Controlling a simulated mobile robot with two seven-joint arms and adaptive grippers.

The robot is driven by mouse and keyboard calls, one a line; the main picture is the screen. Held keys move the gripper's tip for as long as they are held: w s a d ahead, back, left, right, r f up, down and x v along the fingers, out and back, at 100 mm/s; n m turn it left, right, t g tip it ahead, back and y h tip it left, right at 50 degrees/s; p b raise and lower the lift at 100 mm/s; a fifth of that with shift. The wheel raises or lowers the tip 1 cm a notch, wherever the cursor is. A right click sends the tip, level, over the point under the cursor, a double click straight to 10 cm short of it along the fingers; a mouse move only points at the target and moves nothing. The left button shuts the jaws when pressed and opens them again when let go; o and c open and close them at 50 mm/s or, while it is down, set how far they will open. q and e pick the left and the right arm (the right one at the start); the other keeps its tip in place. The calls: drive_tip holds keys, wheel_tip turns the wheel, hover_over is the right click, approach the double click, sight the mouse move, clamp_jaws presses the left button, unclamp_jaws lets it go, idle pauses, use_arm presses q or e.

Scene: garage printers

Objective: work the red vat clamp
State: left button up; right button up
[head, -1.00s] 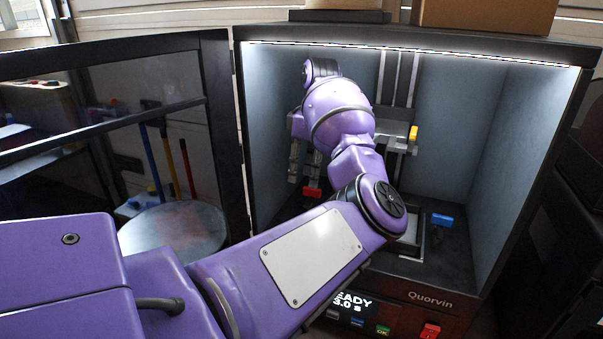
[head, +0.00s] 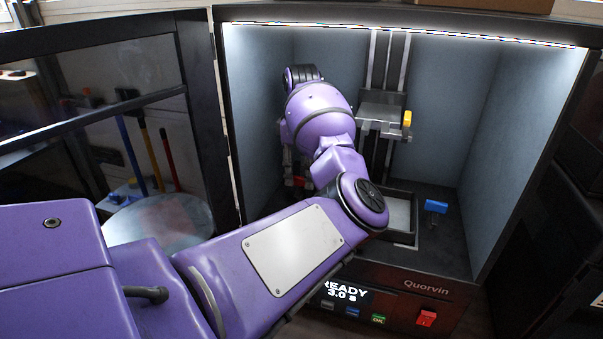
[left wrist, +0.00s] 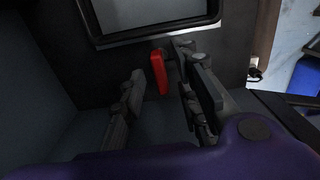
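The red vat clamp (left wrist: 158,72) stands up beside the framed vat (left wrist: 150,12) in the left wrist view. In the head view only a small part of the clamp (head: 299,181) shows; my left arm hides the rest. The vat (head: 401,211) lies on the floor of the open printer. My left gripper (left wrist: 160,76) is open, and in the wrist view the clamp appears between its fingertips, closer to the right finger. I see a gap on the left; contact on the right cannot be told. In the head view the gripper (head: 289,165) is mostly hidden. My right gripper is out of view.
A blue clamp (head: 436,206) stands right of the vat. The build platform (head: 381,125) with a yellow knob (head: 407,118) hangs above it. The glass door (head: 95,110) is open at left; the printer's right wall (head: 520,130) bounds the chamber. A red switch (head: 426,318) is in front.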

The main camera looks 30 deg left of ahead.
use_arm(q)
drive_tip(key=shift+f, duration=0.1)
clamp_jaws()
idle(0.4)
drive_tip(key=n, duration=0.3)
drive_tip(key=shift+n, duration=0.4)
drive_tip(key=n, duration=0.4)
drive_tip(key=shift+n, duration=0.3)
drive_tip(key=n, duration=0.4)
drive_tip(key=shift+n, duration=2.1)
